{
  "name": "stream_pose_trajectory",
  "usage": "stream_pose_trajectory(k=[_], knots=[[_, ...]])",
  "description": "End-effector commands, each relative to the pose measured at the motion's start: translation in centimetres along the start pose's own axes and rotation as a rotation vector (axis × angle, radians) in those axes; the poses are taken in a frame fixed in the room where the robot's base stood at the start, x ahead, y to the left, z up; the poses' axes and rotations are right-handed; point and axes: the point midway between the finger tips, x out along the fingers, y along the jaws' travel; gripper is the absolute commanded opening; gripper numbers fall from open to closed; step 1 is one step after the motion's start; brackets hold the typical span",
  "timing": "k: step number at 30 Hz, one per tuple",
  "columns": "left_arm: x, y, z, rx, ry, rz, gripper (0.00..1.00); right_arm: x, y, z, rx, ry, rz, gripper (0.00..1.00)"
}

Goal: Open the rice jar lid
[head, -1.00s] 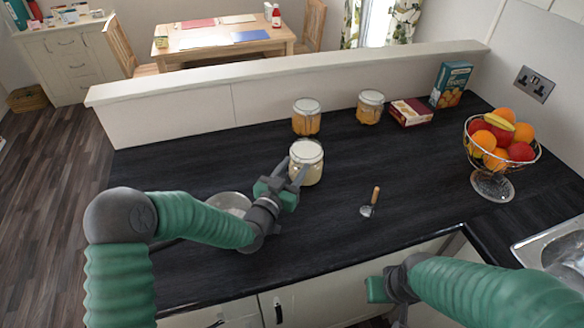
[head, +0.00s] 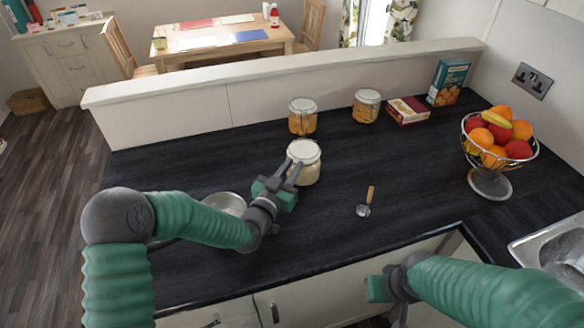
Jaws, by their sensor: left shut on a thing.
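The rice jar (head: 307,171) is a clear glass jar with pale contents, upright on the dark counter. Its whitish lid (head: 304,151) sits on top and looks closed. My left gripper (head: 293,172) is at the near left side of the jar, its fingers shut on the jar near the lid. The far side of the jar and the exact finger contact are hidden. My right gripper (head: 376,290) is low at the counter's front edge, away from the jar; its fingers cannot be made out.
A metal bowl (head: 228,202) is partly behind my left arm. A scoop (head: 366,203) lies right of the jar. Two jars (head: 303,117) (head: 366,106), a red box (head: 407,111) and a green box (head: 448,82) stand at the back. A fruit bowl (head: 490,184) and sink (head: 552,246) are right.

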Motion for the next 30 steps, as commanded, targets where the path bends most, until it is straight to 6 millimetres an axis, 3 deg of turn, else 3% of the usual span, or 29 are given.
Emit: stream_pose_trajectory(k=[22, 30], knots=[[0.0, 0.0, -0.2, 0.001, 0.0, 0.0, 0.0, -0.1, 0.0, 0.0, 0.0, 0.0, 0.0, 0.3], [0.1, 0.0, -1.7, 0.002, -0.058, 0.0, 0.0, -2.2, 0.0, -0.5, 0.0, 0.0, 0.0, 0.3]])
